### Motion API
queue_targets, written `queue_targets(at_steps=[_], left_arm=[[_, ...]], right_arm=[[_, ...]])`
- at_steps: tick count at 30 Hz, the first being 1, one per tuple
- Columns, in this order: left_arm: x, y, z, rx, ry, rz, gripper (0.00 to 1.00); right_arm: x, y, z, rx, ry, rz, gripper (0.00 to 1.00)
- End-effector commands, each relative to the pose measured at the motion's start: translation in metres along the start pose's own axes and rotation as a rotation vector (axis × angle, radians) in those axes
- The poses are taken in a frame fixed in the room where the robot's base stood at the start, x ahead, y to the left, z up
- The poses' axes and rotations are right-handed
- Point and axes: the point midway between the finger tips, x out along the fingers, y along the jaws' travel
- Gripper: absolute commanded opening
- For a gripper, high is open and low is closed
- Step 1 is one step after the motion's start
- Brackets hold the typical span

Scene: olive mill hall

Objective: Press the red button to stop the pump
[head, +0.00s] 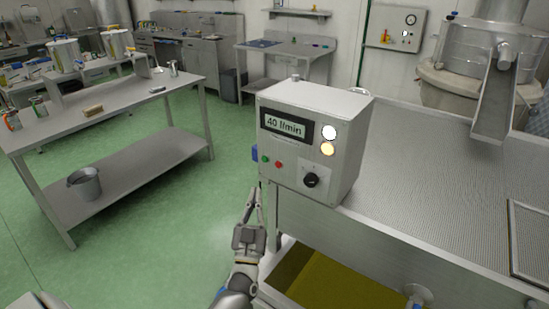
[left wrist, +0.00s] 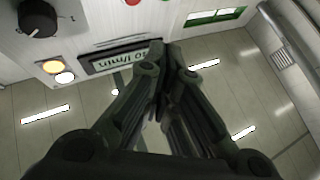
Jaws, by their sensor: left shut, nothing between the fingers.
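The red button (head: 278,164) is a small round button on the front of the grey pump control box (head: 349,150), just right of a green button (head: 265,159). In the left wrist view the red button (left wrist: 133,2) is cut by the top edge. My left gripper (head: 254,192) is shut and empty, below and slightly left of the buttons, pointing up. In the left wrist view its fingertips (left wrist: 167,48) meet in front of the display, apart from the red button in the picture. My right gripper is not in view.
The box's display (head: 286,128) reads 40 l/min; a white lamp (head: 329,132) and an amber lamp (head: 327,148) are lit above a black knob (head: 311,180). The box stands at the corner of a metal vat (head: 430,160). Green floor (head: 170,230) lies free to the left.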

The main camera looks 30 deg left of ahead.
Motion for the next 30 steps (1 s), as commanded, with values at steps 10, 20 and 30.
queue_targets(at_steps=[10, 20, 30], left_arm=[[0.015, -0.011, -0.028, -0.006, 0.065, -0.047, 0.0], [0.017, -0.009, -0.025, -0.006, 0.064, -0.046, 0.0], [0.047, 0.012, -0.003, -0.007, 0.066, -0.046, 0.0]], right_arm=[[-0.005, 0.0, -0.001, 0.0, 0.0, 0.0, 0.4], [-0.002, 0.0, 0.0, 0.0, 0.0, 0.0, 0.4], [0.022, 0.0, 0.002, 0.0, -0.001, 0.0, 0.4]])
